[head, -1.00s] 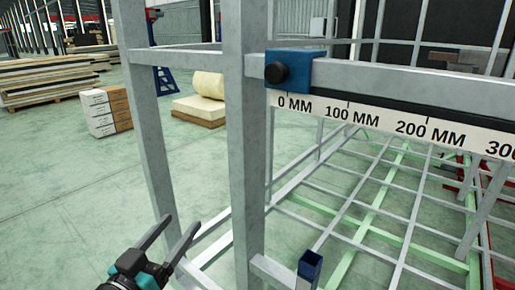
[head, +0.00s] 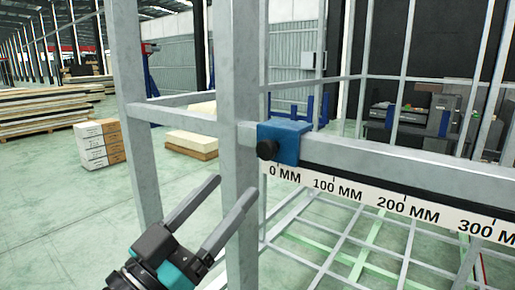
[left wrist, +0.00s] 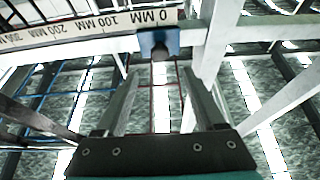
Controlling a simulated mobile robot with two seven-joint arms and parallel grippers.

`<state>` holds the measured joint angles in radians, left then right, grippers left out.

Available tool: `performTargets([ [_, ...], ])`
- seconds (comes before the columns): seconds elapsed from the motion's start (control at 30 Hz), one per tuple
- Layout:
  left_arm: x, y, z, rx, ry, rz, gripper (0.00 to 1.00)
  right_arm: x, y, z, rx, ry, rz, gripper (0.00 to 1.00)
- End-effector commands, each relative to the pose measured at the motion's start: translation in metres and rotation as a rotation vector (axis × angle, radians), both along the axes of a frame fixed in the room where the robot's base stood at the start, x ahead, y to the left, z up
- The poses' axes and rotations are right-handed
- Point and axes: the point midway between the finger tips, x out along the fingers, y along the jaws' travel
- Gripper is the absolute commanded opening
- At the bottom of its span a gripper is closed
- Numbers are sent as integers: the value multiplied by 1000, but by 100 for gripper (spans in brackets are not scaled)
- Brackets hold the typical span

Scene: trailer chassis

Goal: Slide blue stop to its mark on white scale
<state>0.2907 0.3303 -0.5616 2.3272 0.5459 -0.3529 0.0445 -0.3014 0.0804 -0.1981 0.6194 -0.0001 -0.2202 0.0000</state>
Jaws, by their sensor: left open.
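The blue stop (head: 287,141) with a round black knob (head: 267,150) sits on the grey rail at the left end of the white scale (head: 377,203), above the 0 MM label. My left gripper (head: 228,188) is open and empty, below and to the left of the stop, apart from it, near the grey upright. In the left wrist view the blue stop (left wrist: 159,42) shows ahead, beyond the fingertips of the open left gripper (left wrist: 162,82), with the white scale (left wrist: 85,29) to its left. My right gripper is not in view.
A grey upright post (head: 238,130) stands just left of the stop, close to my left fingers. The grey rail (head: 400,160) runs to the right. Stacked boxes (head: 100,143) and boards stand far off on the floor.

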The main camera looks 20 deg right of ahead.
Motion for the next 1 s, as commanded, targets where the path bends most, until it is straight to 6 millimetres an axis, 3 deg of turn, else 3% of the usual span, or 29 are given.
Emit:
performTargets([
  [0.4,40,-51,29,-1,-1,-1,71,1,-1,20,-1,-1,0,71],
  [0.9,47,-61,32,1,-1,-1,71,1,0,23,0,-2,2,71],
  [1.0,47,-61,32,1,-1,-1,60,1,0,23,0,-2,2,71],
])
